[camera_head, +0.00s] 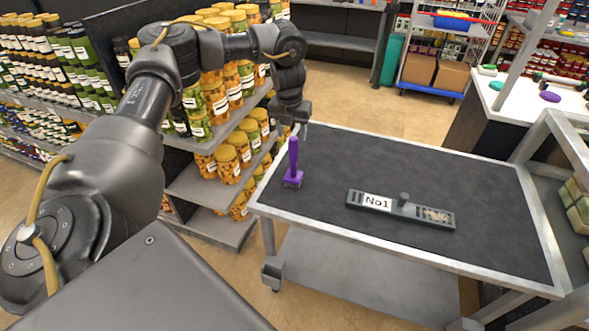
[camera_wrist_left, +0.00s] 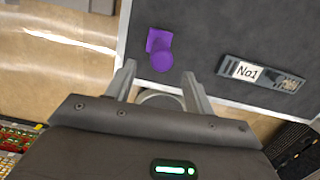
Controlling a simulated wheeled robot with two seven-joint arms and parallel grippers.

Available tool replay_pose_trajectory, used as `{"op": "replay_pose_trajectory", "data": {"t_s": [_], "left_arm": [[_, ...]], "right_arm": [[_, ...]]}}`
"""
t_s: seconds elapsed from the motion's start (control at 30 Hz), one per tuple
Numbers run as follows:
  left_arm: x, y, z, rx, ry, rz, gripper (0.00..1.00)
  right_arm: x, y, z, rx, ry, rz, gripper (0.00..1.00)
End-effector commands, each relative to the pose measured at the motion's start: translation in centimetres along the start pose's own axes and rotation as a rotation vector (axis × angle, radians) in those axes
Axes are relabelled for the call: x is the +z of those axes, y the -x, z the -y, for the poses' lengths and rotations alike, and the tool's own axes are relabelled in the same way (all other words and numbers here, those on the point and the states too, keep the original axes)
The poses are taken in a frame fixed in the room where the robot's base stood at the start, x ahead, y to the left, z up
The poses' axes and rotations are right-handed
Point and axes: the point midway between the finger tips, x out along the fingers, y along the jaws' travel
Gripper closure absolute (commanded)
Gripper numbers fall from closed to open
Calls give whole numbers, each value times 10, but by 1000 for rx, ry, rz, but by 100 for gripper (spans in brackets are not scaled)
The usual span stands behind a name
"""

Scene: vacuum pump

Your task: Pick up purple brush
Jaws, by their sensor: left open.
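The purple brush (camera_head: 293,164) stands upright near the left end of the dark-topped cart (camera_head: 340,154), handle up, with its wider head on the surface. In the left wrist view the brush (camera_wrist_left: 161,57) is seen from above, just beyond the fingertips. My left gripper (camera_head: 298,126) is above and slightly behind the brush in the head view. In the left wrist view its fingers (camera_wrist_left: 163,80) are spread and hold nothing; whether they touch the brush cannot be told. My right gripper is in neither view.
A grey holder labelled No1 (camera_head: 400,209) lies on the cart, right of the brush. Shelves with several jars (camera_head: 228,165) stand close beside the cart's left end. Much of the cart's top is clear. A white counter (camera_head: 520,105) stands behind at the right.

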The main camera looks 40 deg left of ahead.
Motion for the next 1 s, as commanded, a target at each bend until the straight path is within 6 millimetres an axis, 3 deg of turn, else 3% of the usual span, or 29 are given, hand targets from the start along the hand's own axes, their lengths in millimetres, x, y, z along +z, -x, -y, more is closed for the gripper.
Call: {"op": "replay_pose_trajectory", "data": {"t_s": [0.2, 0.47, 0.73, 1.0], "left_arm": [[0, -24, 1, 1, -1, -1, 47], [1, -33, 2, 1, -2, -1, 47], [3, -72, 2, 0, -3, -1, 47], [3, -79, 2, -2, -2, 1, 47]], "right_arm": [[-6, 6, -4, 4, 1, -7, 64], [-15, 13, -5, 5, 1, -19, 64], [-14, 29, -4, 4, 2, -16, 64], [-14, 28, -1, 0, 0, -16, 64]]}}
